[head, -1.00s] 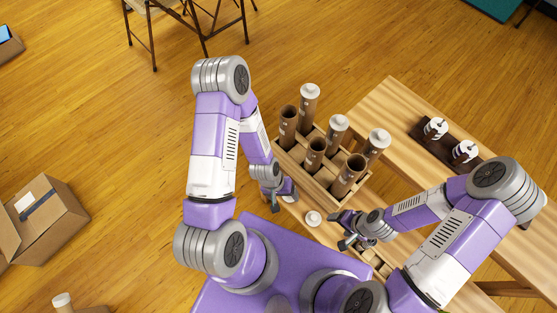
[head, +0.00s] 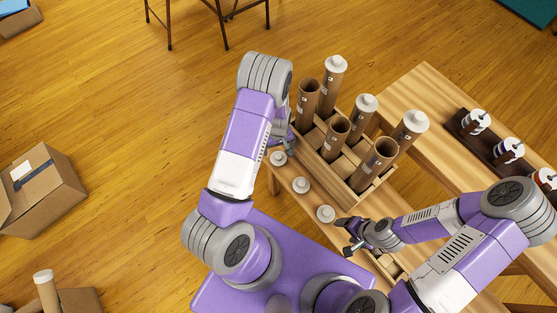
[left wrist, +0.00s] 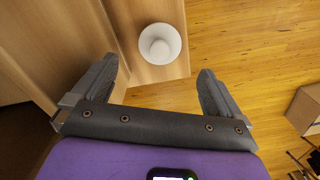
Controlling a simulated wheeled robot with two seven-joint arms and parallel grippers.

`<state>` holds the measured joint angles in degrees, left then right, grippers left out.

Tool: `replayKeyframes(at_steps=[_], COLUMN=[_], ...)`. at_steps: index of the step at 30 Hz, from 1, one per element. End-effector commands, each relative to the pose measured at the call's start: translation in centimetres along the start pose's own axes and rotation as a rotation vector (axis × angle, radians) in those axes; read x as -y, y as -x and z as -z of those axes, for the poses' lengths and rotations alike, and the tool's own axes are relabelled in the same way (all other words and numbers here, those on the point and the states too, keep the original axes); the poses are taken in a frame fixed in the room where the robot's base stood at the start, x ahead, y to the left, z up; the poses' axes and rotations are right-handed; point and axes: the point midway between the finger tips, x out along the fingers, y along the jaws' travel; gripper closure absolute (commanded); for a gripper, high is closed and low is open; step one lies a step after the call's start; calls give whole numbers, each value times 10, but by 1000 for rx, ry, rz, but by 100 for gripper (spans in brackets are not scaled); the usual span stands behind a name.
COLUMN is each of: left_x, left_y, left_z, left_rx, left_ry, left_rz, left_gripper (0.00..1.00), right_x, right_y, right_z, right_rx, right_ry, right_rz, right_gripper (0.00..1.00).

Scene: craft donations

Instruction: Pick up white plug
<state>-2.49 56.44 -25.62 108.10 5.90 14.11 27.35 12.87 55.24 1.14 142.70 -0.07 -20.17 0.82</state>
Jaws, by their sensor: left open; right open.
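Three white plugs stand in a row on the bench's front strip: a far-left one (head: 278,158), a middle one (head: 301,185) and a near one (head: 326,213). My left gripper (head: 287,143) is by the far-left plug, partly hidden by its own arm in the head view. In the left wrist view a round white plug (left wrist: 160,43) lies just beyond the open, empty fingers (left wrist: 157,70), between their lines and near the bench corner. My right gripper (head: 347,235) is open and empty, to the lower right of the near plug.
A wooden crate (head: 327,180) behind the plugs holds several upright cardboard tubes, some with white caps (head: 366,104). A dark rack (head: 490,142) with spools stands on the bench at right. A cardboard box (head: 45,190) is on the floor at left.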

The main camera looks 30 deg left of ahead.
Motion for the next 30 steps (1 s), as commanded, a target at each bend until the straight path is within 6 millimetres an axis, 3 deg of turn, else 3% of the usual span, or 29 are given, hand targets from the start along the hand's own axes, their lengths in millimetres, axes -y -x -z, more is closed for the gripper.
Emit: replayKeyframes(at_steps=[1, 8, 18, 28, 30], left_x=[0, 0, 0, 0, 0], left_y=[-9, -24, -76, -80, -80], left_z=[-1, 0, -1, 0, 0], left_rx=[2, 1, 1, 0, 0], left_ry=[0, -1, -2, -1, -1], left_rz=[0, 0, 0, -1, -1], left_gripper=[0, 0, 0, 0, 11], right_x=[-2, -3, -10, -10, -10], right_y=[-4, -8, -27, -28, -28], right_z=[0, 0, 1, 1, 1], right_rx=[0, 0, 0, 0, 0], right_ry=[0, 0, 0, 0, 0], right_rz=[0, 0, 0, 0, 0], right_gripper=[27, 27, 27, 27, 27])
